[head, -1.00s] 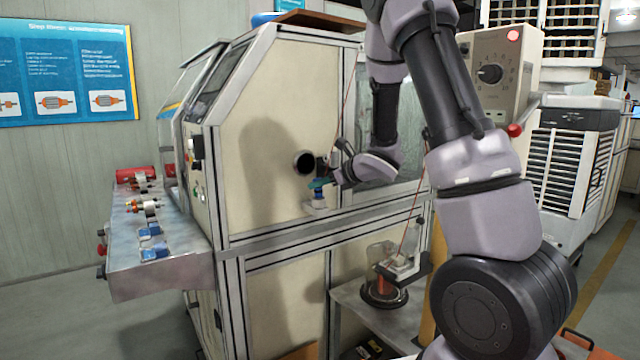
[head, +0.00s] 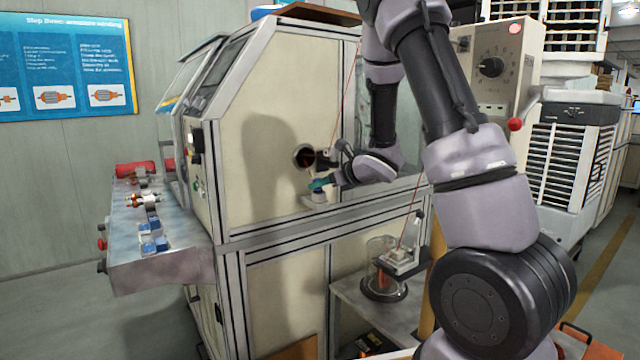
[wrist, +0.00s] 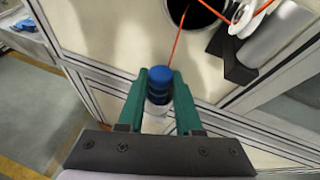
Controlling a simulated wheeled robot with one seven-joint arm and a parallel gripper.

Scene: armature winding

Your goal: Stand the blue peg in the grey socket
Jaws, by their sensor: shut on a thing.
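My gripper (wrist: 160,90) has green fingers closed on the sides of a blue peg (wrist: 160,74), seen from above in the wrist view. A pale grey cylindrical part, which looks like the grey socket (wrist: 156,124), shows directly below the peg between the fingers. In the head view my gripper (head: 320,184) is small, just above the grey socket (head: 318,198) on the ledge of the cream machine. The peg is mostly hidden by the fingers there. I cannot tell whether the peg's lower end is inside the socket or just above it.
The cream machine wall (head: 262,150) stands close behind my gripper. A dark round opening (head: 303,157) and a white thread guide (wrist: 247,18) with an orange wire are near it. A metal bench (head: 150,262) with blue holders is at the left.

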